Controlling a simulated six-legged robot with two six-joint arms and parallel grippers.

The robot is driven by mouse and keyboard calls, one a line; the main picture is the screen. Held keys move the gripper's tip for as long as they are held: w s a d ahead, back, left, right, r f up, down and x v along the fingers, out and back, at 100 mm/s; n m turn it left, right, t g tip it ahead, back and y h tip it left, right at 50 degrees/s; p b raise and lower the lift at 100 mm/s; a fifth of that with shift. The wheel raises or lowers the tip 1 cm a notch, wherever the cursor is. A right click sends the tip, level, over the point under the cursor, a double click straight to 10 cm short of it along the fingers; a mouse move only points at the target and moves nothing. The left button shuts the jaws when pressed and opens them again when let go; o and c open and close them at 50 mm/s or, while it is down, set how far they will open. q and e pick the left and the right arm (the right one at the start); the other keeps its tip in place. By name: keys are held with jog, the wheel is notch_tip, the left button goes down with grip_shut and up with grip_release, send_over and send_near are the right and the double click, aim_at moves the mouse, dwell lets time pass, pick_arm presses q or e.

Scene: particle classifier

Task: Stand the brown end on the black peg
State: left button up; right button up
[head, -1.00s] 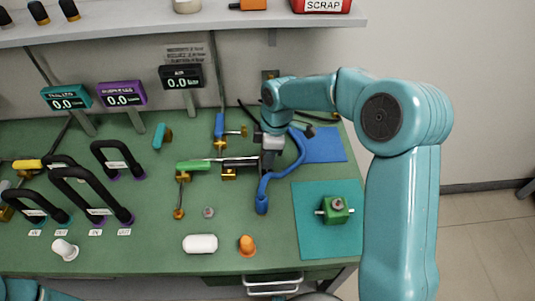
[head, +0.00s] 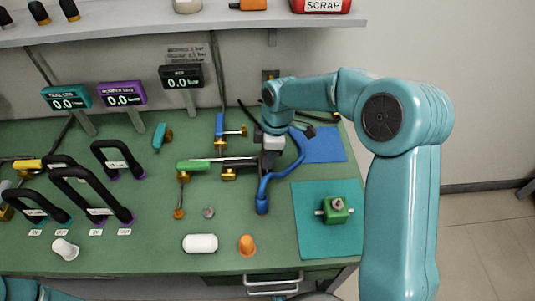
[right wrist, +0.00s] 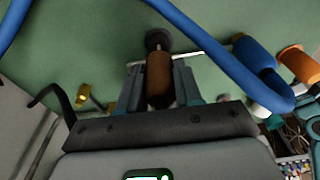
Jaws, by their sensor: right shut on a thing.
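My right gripper (head: 268,162) is over the right half of the green bench, at the upper end of a blue hose (head: 283,172). In the right wrist view its two fingers (right wrist: 159,92) are shut on the brown end (right wrist: 158,78), a short brown cylinder. A dark round piece (right wrist: 158,40) lies just beyond the brown end. I cannot tell whether it is the black peg, or whether they touch. In the head view the gripper hides the brown end. My left gripper is out of view.
A green-handled valve (head: 193,166) with a metal rod lies left of the gripper. A green block (head: 335,210) sits on the teal mat (head: 312,240). Black handles (head: 95,195) crowd the left.

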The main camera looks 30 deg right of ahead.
jog(key=shift+f+b, duration=1.25)
jog(key=shift+f, duration=0.55)
jog(key=o, duration=1.1)
jog(key=shift+r, duration=0.15)
jog(key=r, duration=0.5)
jog(key=d+r+p, duration=0.1)
jog(key=r, duration=0.4)
jog(key=s+d+r, duration=0.1)
jog(key=r, duration=0.5)
jog(key=shift+s, duration=0.1)
